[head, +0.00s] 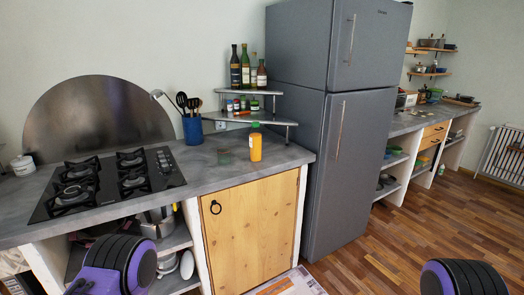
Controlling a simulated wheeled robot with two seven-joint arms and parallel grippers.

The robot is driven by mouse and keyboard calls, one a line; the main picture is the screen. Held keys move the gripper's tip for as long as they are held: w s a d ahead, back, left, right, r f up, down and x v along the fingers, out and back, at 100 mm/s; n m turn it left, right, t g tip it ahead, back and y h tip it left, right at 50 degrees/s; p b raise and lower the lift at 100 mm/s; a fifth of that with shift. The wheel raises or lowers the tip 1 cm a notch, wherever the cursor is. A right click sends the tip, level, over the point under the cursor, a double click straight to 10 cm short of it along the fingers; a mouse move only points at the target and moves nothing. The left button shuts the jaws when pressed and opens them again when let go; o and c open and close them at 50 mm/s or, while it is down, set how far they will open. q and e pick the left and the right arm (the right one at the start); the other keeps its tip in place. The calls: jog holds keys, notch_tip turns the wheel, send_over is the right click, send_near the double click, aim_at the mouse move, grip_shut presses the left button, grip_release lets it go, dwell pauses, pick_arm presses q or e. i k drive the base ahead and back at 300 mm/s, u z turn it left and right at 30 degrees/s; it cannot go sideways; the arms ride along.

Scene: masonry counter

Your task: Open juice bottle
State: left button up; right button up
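An orange juice bottle (255,146) stands upright on the grey counter (205,172), near its front right part, above the wooden cabinet door. It has a small cap (255,125) on top. My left arm shows only as a black and purple link at the bottom left, and my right arm as a similar link at the bottom right. Neither gripper is in the picture. Nothing touches the bottle.
A blue utensil holder (192,130), a gas hob (108,182) and a corner shelf (248,117) with bottles and jars are close by. A tall grey fridge (335,120) stands at the right.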

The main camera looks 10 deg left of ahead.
aim_at(255, 135)
jog(key=z, duration=0.6)
jog(key=i, duration=1.25)
jog(key=u, duration=0.45)
